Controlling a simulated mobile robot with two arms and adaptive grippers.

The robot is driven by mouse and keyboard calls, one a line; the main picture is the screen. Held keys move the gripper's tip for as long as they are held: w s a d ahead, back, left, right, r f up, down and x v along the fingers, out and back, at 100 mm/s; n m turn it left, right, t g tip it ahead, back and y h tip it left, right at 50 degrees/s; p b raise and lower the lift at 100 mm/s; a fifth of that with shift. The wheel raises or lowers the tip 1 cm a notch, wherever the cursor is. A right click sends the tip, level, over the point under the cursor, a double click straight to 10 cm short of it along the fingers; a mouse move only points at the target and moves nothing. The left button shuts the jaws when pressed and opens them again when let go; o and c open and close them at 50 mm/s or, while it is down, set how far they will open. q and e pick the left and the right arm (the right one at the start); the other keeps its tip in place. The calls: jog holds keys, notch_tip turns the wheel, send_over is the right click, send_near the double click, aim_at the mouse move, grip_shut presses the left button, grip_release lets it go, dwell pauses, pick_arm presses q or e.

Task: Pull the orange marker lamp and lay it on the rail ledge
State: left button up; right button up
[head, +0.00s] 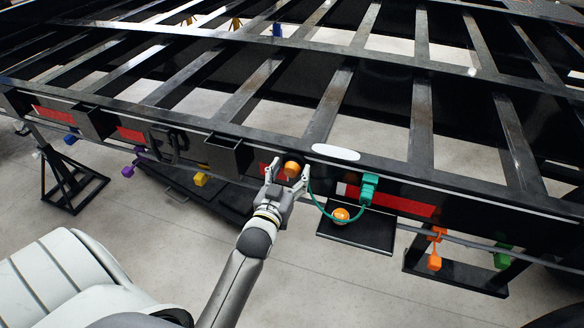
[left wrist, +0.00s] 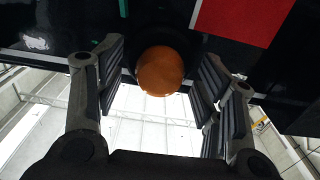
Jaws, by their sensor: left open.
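An orange marker lamp (head: 291,169) sits on the outer face of the black side rail (head: 232,130), beside a red strip. My left gripper (head: 288,171) is in front of it, with one finger on each side. In the left wrist view the round lamp (left wrist: 160,72) shows between the spread fingers, with gaps on both sides. Its dark mount is partly in shadow. A second orange lamp (head: 341,214) rests on a black ledge plate (head: 373,236) below the rail. A teal cable runs close by it to a teal connector (head: 369,188). My right gripper is not in view.
A white oval (head: 336,152) lies on the rail's top edge. Coloured fittings hang along the rail: purple (head: 128,171), yellow (head: 200,179), orange (head: 434,262) and green (head: 503,256). A black stand (head: 68,180) is at left.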

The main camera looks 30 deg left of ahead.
aim_at(290, 174)
pick_arm(q)
grip_shut()
dwell(0.3)
jog(key=shift+s, duration=0.15)
jog(key=shift+p+v, duration=1.35)
jog(key=shift+v, duration=1.5)
